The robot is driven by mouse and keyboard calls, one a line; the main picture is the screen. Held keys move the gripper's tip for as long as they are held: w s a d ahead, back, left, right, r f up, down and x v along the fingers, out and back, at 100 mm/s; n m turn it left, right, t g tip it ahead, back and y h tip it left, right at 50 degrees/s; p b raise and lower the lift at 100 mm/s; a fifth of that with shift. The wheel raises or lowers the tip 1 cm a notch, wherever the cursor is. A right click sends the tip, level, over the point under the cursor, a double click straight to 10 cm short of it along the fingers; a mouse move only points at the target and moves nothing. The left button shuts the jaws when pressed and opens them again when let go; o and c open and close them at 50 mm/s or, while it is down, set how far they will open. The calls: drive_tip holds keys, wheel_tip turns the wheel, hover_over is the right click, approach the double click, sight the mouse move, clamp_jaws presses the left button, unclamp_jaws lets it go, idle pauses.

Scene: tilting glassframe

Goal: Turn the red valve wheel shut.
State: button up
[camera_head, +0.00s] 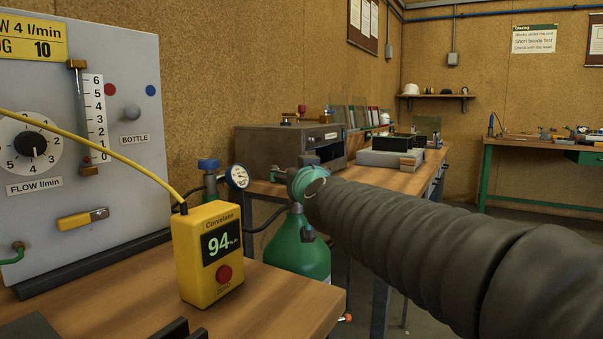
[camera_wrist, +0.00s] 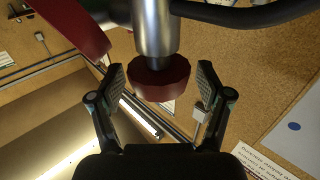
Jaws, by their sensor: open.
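In the wrist view a dark red, faceted round part (camera_wrist: 160,88) sits at the end of a grey metal cylinder (camera_wrist: 157,28). I cannot tell whether it is the valve wheel or its hub. A larger curved red piece (camera_wrist: 72,26) is cut off at the upper left. My gripper (camera_wrist: 160,74) is open, with one finger on each side of the round part in the picture and gaps visible on both sides. In the head view no red valve wheel can be made out, and my gripper is not clearly visible beyond my dark ribbed arm.
In the head view a yellow meter (camera_head: 208,255) reading 94 stands on the near bench, before a grey flow panel (camera_head: 130,190). A green cylinder (camera_head: 300,248) with a gauge (camera_head: 237,177) stands behind. A black curved bar (camera_wrist: 245,14) crosses the wrist view's top right.

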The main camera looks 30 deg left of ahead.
drive_tip(key=v, duration=1.2)
drive_tip(key=s+d+f+m+g+h, duration=0.1)
drive_tip(key=s+d+f+g+h, duration=0.1)
drive_tip(key=d+f, duration=0.6)
drive_tip(key=s+d+f+m+g+h, duration=0.2)
drive_tip(key=d+f, duration=0.6)
drive_tip(key=d, duration=0.5)
drive_tip(key=s+d+f+m+g+h, duration=0.2)
drive_tip(key=s+d+f+h, duration=0.2)
drive_tip(key=d+f, duration=0.4)
drive_tip(key=s+d, duration=0.1)
drive_tip(key=d, duration=0.1)
drive_tip(key=shift+s+d+f+h, duration=0.15)
drive_tip(key=shift+s+d+h, duration=0.15)
drive_tip(key=s+d+f+m+h, duration=0.1)
drive_tip(key=s+d+f, duration=0.1)
drive_tip(key=s+d+f+m+g+h, duration=0.1)
drive_tip(key=s+d+f, duration=0.1)
drive_tip(key=d, duration=0.1)
drive_tip(key=s+d+f+g, duration=0.1)
drive_tip(key=s+d+f, duration=0.1)
drive_tip(key=s, duration=0.1)
drive_tip(key=shift+d+f+m+h, duration=0.15)
drive_tip(key=shift+d+m+h, duration=0.1)
drive_tip(key=shift+m+h, duration=0.15)
drive_tip(key=shift+c, duration=0.2)
